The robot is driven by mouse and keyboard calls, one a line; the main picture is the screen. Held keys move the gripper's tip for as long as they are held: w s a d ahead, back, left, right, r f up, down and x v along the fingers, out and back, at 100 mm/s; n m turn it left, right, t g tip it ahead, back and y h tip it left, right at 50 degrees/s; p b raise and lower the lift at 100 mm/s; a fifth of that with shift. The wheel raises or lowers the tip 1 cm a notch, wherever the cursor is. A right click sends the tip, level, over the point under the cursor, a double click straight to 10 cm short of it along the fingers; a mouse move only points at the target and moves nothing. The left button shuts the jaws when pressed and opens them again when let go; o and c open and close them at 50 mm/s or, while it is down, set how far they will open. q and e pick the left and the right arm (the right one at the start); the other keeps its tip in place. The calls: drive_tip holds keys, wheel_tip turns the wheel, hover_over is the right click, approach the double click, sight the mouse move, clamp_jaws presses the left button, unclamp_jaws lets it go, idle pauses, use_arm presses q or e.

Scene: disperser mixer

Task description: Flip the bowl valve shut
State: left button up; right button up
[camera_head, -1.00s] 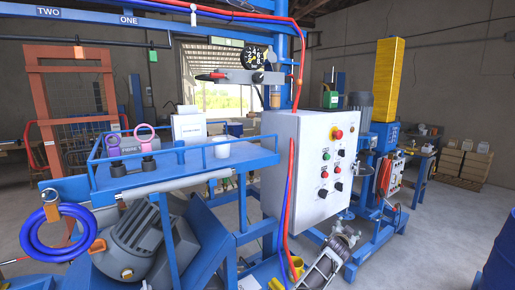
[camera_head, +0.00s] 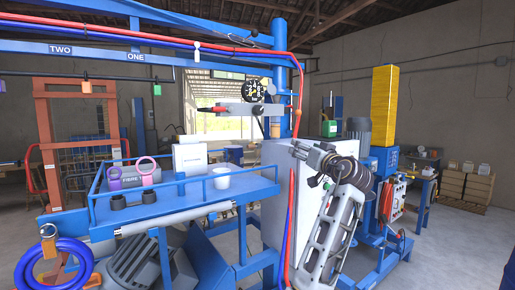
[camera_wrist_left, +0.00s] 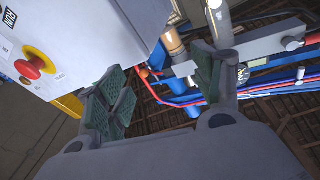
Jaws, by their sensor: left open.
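I cannot tell for sure which part is the bowl valve. A white lever-like piece (camera_head: 196,51) hangs on the red and blue overhead pipes. Below it, a grey bar (camera_head: 245,109) carries a red-ended part (camera_head: 221,105) at its left and a round black gauge (camera_head: 254,90). The bar also shows in the left wrist view (camera_wrist_left: 262,50). My left gripper (camera_head: 300,150) is raised in front of the control box (camera_head: 275,155), below and right of the bar. In the left wrist view its green-padded fingers (camera_wrist_left: 160,85) are apart with nothing between them. My right gripper is out of view.
A blue shelf (camera_head: 200,200) with a white cup (camera_head: 222,178) and pink-ringed items stands left of my arm. Red and blue hoses (camera_head: 291,200) run down beside the control box. A red emergency button (camera_wrist_left: 33,65) is close in the wrist view. A yellow column (camera_head: 395,105) stands at the right.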

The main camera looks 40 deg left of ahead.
use_arm(q)
drive_tip(key=s+a+n+g+y, duration=0.1)
drive_tip(key=s+a+n+g, duration=0.3)
drive_tip(key=s, duration=0.4)
drive_tip(key=shift+s+f+n+g+y, duration=0.25)
drive_tip(key=shift+n+g+y, duration=0.15)
drive_tip(key=shift+n+g, duration=0.6)
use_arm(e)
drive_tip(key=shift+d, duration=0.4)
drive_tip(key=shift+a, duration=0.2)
